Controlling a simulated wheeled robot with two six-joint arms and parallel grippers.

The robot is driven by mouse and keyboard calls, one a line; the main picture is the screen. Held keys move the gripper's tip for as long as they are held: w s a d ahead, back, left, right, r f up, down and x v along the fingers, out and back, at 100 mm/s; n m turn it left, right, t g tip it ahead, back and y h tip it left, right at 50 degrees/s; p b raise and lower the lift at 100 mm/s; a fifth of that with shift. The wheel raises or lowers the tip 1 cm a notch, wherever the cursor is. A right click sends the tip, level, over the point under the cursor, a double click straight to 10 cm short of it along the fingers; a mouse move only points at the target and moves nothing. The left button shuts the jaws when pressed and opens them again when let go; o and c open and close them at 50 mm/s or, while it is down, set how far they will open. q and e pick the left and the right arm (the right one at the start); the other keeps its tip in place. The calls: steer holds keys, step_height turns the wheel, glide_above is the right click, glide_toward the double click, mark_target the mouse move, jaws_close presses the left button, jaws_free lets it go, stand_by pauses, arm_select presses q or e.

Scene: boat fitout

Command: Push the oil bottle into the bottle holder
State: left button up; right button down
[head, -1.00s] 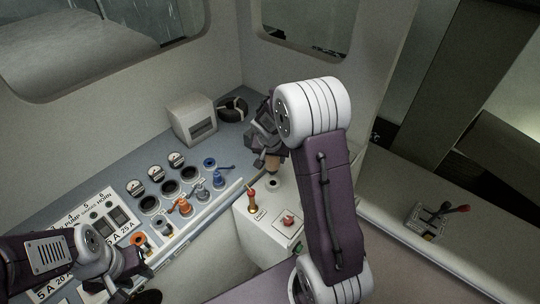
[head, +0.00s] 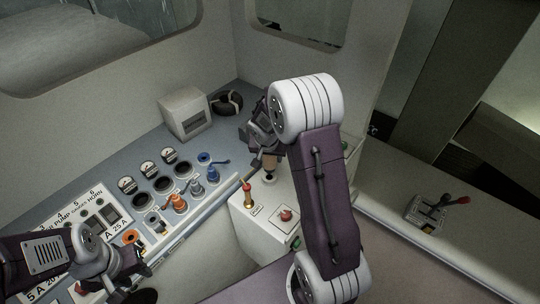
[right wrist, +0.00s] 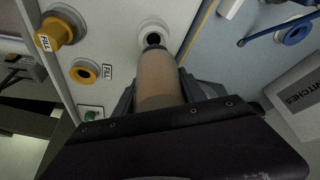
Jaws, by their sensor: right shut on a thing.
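The oil bottle appears as a tan cylinder (right wrist: 160,82) with a dark narrow end in the right wrist view. It also shows in the head view (head: 270,163). My right gripper (head: 264,146) is shut around it, with a finger on each side. The bottle holder appears as a white ring with a dark hole (right wrist: 152,30) in the white box top. The bottle's dark end is at the ring's near edge; I cannot tell whether it is inside. My left gripper (head: 132,268) hangs over the switch panel at lower left, its jaw opening unclear.
A gold-and-red fitting (head: 248,195) and a red knob (head: 286,214) stand on the white box close to the holder. Valves with blue and orange levers (head: 179,204) fill the console at left. A grey-white switch box (head: 185,113) sits behind.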

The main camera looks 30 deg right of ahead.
steer(key=shift+a+f+b, duration=0.1)
steer(key=shift+f+b, duration=0.2)
steer(key=shift+f, duration=0.15)
steer(key=shift+f+b, duration=1.45)
steer(key=shift+b, duration=0.35)
steer(key=c, duration=0.6)
jaws_free()
steer(key=shift+s, duration=0.1)
steer(key=shift+r, duration=0.1)
steer(key=b+v, duration=0.2)
steer(key=v, duration=0.7)
steer(key=shift+a, duration=0.1)
